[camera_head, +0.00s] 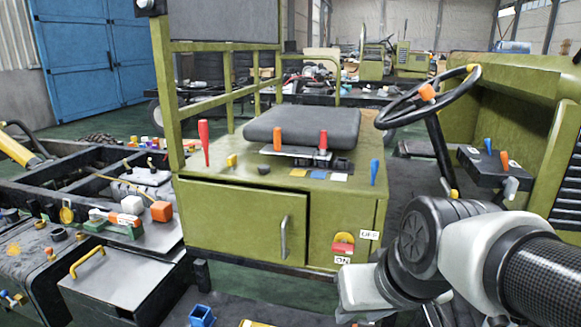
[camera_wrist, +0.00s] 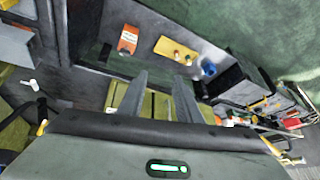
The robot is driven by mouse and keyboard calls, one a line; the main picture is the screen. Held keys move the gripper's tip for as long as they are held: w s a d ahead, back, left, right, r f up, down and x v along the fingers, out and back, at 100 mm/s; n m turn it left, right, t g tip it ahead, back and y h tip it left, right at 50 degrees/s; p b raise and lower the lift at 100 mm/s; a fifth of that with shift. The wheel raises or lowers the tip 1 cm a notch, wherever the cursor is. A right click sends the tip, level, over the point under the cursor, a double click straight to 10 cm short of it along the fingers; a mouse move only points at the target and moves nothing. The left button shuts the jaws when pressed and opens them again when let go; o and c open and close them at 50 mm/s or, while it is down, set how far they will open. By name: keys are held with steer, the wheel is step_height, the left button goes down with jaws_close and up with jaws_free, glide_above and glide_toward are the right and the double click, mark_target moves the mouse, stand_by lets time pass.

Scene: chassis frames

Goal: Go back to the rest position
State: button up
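My gripper (camera_wrist: 160,76) shows in the wrist view with its two fingers apart and nothing visible between them. It points over a dark surface and a small yellow-green part. In the head view my white and grey arm (camera_head: 432,245) reaches in from the lower right, in front of the green seat box (camera_head: 240,222). The fingers cannot be made out there.
A red and yellow switch (camera_head: 343,243) sits on the box between ON and OFF labels, close to my arm. A steering wheel (camera_head: 428,97) stands above the arm. A black lever console (camera_head: 490,168) is at right. A blue cup-like part (camera_head: 201,316) is at the bottom.

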steer(key=s+d+r+p, duration=0.1)
steer(key=s+r+p, duration=0.1)
steer(key=r+p, duration=0.7)
steer(key=s+d+r+m+h+p, duration=0.1)
steer(key=d+r+p, duration=0.1)
steer(key=r+p, duration=0.7)
step_height(320, 180, up, 4)
steer(key=shift+s+f+p, duration=0.25)
steer(key=shift+s+p, duration=0.1)
steer(key=shift+s, duration=0.05)
steer(key=shift+d, duration=0.1)
